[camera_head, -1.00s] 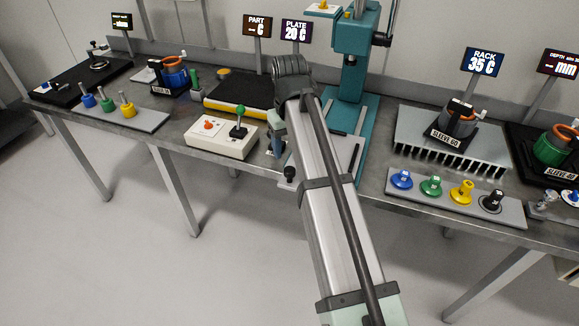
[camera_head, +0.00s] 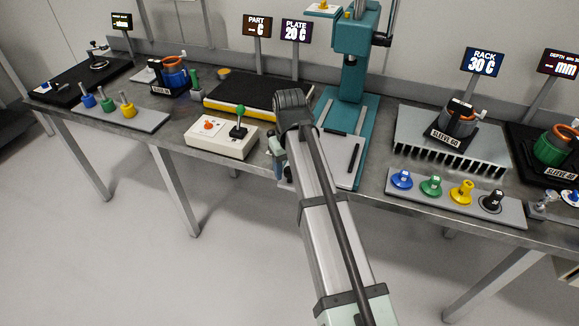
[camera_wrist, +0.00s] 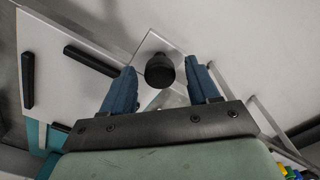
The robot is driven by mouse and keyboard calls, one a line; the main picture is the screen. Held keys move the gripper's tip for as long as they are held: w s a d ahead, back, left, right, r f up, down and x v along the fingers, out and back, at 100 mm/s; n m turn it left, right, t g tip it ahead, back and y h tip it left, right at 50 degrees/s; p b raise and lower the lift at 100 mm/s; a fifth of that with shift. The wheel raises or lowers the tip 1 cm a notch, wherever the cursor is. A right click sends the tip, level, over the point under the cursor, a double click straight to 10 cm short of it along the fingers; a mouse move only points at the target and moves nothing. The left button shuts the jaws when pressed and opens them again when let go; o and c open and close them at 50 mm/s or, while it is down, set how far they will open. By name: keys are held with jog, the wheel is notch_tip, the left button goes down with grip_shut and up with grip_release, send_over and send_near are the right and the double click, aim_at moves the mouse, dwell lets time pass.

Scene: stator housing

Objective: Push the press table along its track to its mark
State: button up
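The press table is a pale flat plate with a dark bar on it; in the head view its right part (camera_head: 342,174) shows at the foot of the teal press (camera_head: 352,60). My arm hides its left part. My gripper (camera_wrist: 160,63) is open, with one blue finger on each side of the knob and a visible gap to each. In the head view my gripper (camera_head: 279,158) is mostly hidden behind my wrist at the bench's front edge.
A control box (camera_head: 222,136) with a green-topped lever stands left of my gripper. A black and yellow hot plate (camera_head: 250,95) lies behind it. A finned rack (camera_head: 450,140) and a tray of coloured knobs (camera_head: 455,197) stand to the right. The floor in front is clear.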

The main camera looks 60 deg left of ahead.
grip_shut()
dwell(0.3)
jog(key=w+a, duration=1.6)
jog(key=shift+r, duration=0.1)
jog(key=shift+c, duration=1.1)
grip_release()
jog(key=shift+o, duration=1.3)
notch_tip(320, 180, up, 14)
jog(key=shift+f, duration=0.2)
